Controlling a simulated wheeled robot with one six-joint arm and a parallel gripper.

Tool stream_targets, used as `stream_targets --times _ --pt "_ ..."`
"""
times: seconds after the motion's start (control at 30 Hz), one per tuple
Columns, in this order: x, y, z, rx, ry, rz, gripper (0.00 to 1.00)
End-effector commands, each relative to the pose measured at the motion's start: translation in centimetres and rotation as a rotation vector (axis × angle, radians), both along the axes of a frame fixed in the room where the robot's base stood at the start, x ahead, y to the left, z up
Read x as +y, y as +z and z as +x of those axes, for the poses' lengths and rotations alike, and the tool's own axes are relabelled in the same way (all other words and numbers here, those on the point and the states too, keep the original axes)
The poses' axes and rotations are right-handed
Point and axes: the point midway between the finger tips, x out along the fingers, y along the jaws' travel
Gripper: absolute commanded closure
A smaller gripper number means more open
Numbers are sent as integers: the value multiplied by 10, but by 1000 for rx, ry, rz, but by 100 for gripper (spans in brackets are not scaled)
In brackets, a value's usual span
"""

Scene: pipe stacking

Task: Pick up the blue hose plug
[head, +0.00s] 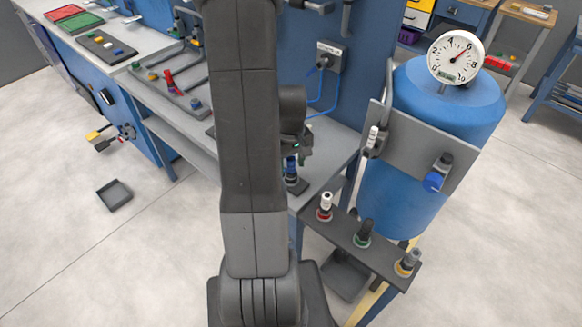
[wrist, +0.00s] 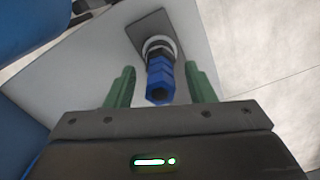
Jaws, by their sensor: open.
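The blue hose plug (wrist: 160,80) is in the wrist view, with a dark and light collar behind it on a small dark plate (wrist: 150,24). My gripper (wrist: 159,70) is open, with one green finger on each side of the plug. I see gaps between the fingers and the plug, and I cannot tell how far along it they reach. In the head view the blue plug (head: 291,164) stands near the bench's right corner. My gripper (head: 302,143) is just above or beside it there, mostly hidden by my arm.
A dark rack (head: 340,243) holds red, green and yellow-ringed fittings right of the plug. A blue tank (head: 400,195) with a gauge (head: 455,57) stands behind it.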

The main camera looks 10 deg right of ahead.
Motion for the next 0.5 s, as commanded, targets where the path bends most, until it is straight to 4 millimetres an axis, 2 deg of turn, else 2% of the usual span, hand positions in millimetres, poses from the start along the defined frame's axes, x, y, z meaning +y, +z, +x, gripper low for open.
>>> stream_targets --times 0.3,0.5 --pt "0 -4 0 -1 -1 0 51" --pt "0 -4 0 -1 -1 0 90"
